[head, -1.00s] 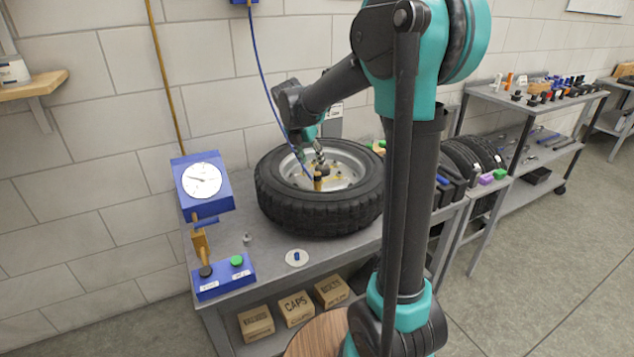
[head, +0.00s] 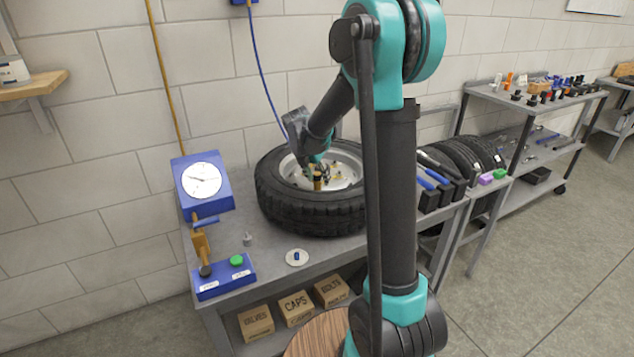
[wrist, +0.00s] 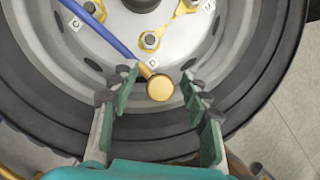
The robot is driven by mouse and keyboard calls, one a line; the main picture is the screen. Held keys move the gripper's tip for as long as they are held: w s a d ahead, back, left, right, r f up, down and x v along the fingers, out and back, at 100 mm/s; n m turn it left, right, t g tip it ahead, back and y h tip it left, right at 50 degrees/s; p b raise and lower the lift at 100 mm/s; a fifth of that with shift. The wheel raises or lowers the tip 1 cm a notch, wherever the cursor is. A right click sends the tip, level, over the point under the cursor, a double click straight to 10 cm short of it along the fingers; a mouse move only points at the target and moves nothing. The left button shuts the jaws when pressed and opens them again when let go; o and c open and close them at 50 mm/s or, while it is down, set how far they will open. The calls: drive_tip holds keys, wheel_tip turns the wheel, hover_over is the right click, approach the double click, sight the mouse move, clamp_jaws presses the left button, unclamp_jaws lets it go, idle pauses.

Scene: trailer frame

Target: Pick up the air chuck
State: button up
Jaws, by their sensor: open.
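The air chuck (wrist: 160,88) is a brass cylinder on the end of a blue hose (wrist: 102,30), lying over the silver wheel rim near its lower edge in the wrist view. In the head view the air chuck (head: 317,181) stands out as a small brass piece over the near side of the rim. My gripper (wrist: 159,76) is open, with one finger on each side of the chuck and a visible gap to both. In the head view my gripper (head: 321,171) is at the chuck, and its fingers are small and partly hidden there.
The black tire (head: 300,211) lies flat on the grey bench (head: 270,255) around the rim. Lug nuts and lettered tags sit on the rim. A blue gauge stand (head: 202,182) and a white dish (head: 297,258) are to the left and front. Black bins (head: 440,190) stand right.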

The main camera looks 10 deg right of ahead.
clamp_jaws()
drive_tip(key=shift+r, duration=0.15)
